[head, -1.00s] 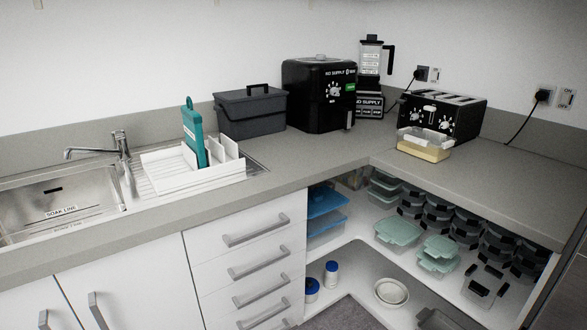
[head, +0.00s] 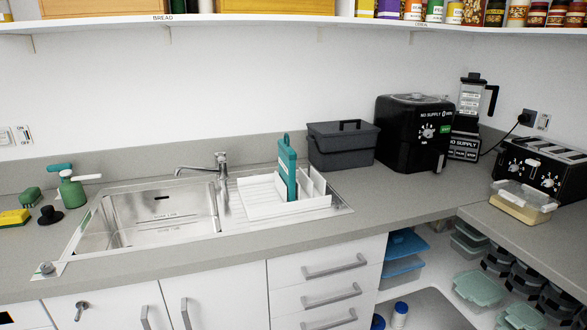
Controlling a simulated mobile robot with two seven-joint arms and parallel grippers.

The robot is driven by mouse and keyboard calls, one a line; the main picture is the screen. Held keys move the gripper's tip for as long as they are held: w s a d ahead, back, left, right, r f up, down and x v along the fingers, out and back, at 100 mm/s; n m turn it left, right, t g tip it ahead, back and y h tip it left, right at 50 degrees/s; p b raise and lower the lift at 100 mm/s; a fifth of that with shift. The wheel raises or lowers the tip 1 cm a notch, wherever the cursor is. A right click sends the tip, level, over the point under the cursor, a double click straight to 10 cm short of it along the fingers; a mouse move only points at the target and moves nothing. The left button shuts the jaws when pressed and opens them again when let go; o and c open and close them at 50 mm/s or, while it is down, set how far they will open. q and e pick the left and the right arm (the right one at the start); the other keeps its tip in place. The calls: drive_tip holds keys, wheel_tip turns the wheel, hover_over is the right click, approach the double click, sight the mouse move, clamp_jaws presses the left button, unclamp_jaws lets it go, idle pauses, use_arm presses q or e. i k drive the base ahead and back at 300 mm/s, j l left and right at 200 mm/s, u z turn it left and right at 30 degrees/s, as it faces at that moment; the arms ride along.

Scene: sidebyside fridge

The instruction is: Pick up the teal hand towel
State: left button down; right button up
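I see nothing that is clearly a teal hand towel. A flat, upright teal item with a loop at its top (head: 288,168) stands in the white dish rack (head: 255,203); it looks like a stiff board rather than cloth. A small teal shape (head: 60,167) shows at the far left, above the green spray bottle (head: 72,192). Neither of my grippers is in view.
The steel sink (head: 160,218) is left of the rack. A grey bin (head: 342,147), black cooker (head: 412,135) and toaster (head: 540,168) stand along the back and right. A shelf (head: 190,19) runs overhead. The front counter strip is clear.

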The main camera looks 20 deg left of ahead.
sight(287, 157)
drive_tip(key=i+l+u, duration=0.35)
drive_tip(key=i, duration=0.3)
drive_tip(key=i+l+u, duration=0.4)
drive_tip(key=i+l, duration=0.15)
drive_tip(key=l, duration=0.2)
